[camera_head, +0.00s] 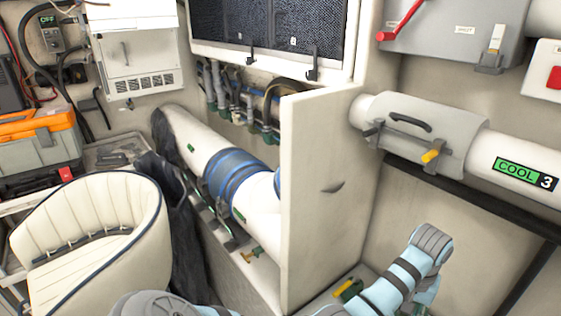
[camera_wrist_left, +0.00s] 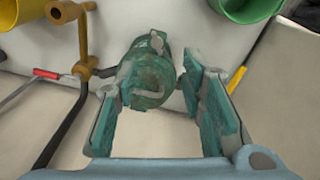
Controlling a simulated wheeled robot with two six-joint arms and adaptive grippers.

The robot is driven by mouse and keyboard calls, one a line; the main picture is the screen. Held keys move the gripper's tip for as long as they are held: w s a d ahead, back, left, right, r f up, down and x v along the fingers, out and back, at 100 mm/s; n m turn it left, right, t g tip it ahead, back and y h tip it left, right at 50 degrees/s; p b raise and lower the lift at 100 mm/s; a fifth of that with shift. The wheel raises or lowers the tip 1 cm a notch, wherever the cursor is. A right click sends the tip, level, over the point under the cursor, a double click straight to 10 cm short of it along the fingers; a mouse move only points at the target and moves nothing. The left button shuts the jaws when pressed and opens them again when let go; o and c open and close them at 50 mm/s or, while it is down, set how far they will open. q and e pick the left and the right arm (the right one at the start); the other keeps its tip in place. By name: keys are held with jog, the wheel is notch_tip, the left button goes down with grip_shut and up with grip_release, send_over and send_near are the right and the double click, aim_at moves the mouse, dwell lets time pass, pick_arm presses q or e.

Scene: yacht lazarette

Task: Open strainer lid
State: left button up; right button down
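The strainer (camera_wrist_left: 150,82) shows in the left wrist view as a worn green round body, with a curved bail-like handle on the end facing me and a pale tab at its top. My left gripper (camera_wrist_left: 158,104) is open, with teal finger pads to the left and right of the strainer. The left pad overlaps the strainer's edge in the picture; I cannot tell whether it touches. Nothing is held. I cannot clearly pick out the strainer in the head view. Neither gripper's fingers show there; a light blue arm of mine (camera_head: 395,280) is at the lower right.
Near the strainer are a yellow-brown bracket (camera_wrist_left: 75,45), a red-handled lever (camera_wrist_left: 46,74), a yellow handle (camera_wrist_left: 236,78) and a green cup-shaped fitting (camera_wrist_left: 248,8). A white upright partition (camera_head: 322,195) divides the head view. A pipe labelled COOL 3 (camera_head: 475,160) runs right; a padded seat (camera_head: 90,235) stands left.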

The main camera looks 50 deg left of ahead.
pick_arm(q)
jog(key=s+a+f+m+t, duration=0.1)
jog(key=s+a+f, duration=0.2)
jog(key=s+f, duration=0.45)
jog(key=s+a+f+m+t, duration=0.1)
jog(key=s+a+f, duration=0.3)
jog(key=s, duration=0.7)
jog(key=s+f+m+b, duration=0.1)
jog(key=s+f+b, duration=0.2)
jog(key=f, duration=0.6)
jog(key=s+f+m+y+b, duration=0.1)
jog(key=s+f+b, duration=0.1)
jog(key=s+f, duration=0.3)
notch_tip(320, 180, down, 4)
jog(key=shift+s+a+f+b, duration=0.2)
jog(key=shift+s+a+b, duration=0.15)
jog(key=shift+a+b, duration=0.1)
